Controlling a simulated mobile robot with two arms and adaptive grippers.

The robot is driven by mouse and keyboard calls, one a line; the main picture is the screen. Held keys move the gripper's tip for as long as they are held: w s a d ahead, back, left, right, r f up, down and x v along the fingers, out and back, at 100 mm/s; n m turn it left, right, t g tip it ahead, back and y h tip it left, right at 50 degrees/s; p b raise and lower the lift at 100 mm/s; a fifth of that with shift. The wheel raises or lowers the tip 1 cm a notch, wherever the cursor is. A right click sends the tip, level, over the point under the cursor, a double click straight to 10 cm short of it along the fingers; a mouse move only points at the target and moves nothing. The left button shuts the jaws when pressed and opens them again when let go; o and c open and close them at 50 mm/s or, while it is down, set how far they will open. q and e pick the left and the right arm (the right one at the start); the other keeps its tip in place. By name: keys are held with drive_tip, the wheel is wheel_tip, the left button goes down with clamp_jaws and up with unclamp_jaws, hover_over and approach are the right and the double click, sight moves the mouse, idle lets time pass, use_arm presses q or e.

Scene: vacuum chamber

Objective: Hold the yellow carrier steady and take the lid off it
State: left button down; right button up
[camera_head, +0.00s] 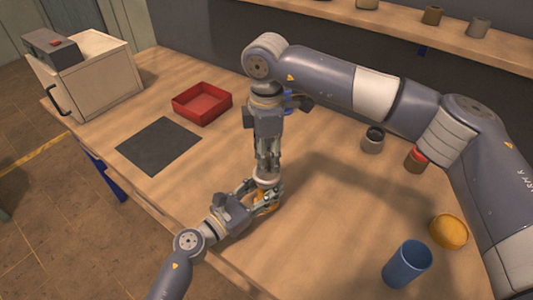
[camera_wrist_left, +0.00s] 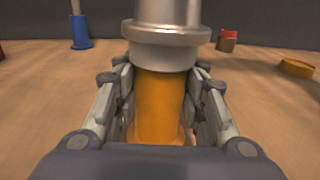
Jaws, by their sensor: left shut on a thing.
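The yellow carrier (camera_wrist_left: 160,105) stands upright between the fingers of my left gripper (camera_wrist_left: 160,120), which is shut on its sides. In the head view only a little of the yellow carrier (camera_head: 265,207) shows past my left gripper (camera_head: 262,198). The metallic grey lid (camera_wrist_left: 165,40) sits on top of the carrier, a wide rim with a narrower part above. My right gripper (camera_head: 267,168) points straight down at the lid (camera_head: 266,181) from above. Its fingertips are at or just above the lid; whether they grip it I cannot tell.
A red tray (camera_head: 202,115) and a dark mat (camera_head: 159,146) lie to the left, near a white box-shaped machine (camera_head: 95,78). A blue cup (camera_head: 407,264), a yellow round piece (camera_head: 448,232), a grey cup (camera_head: 373,141) and a red-topped brown container (camera_head: 415,160) stand to the right.

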drive_tip(key=n, duration=0.7)
drive_tip(key=shift+n, duration=0.3)
drive_tip(key=n, duration=0.7)
drive_tip(key=shift+r+n, duration=0.1)
drive_tip(key=shift+n, duration=0.3)
drive_tip(key=n, duration=0.4)
drive_tip(key=shift+n, duration=0.3)
drive_tip(key=n, duration=0.9)
drive_tip(key=shift+w, duration=0.1)
drive_tip(key=n, duration=1.2)
drive_tip(key=shift+n, duration=0.3)
drive_tip(key=n, duration=1.2)
drive_tip(key=shift+r, duration=0.1)
drive_tip(key=shift+r, duration=0.1)
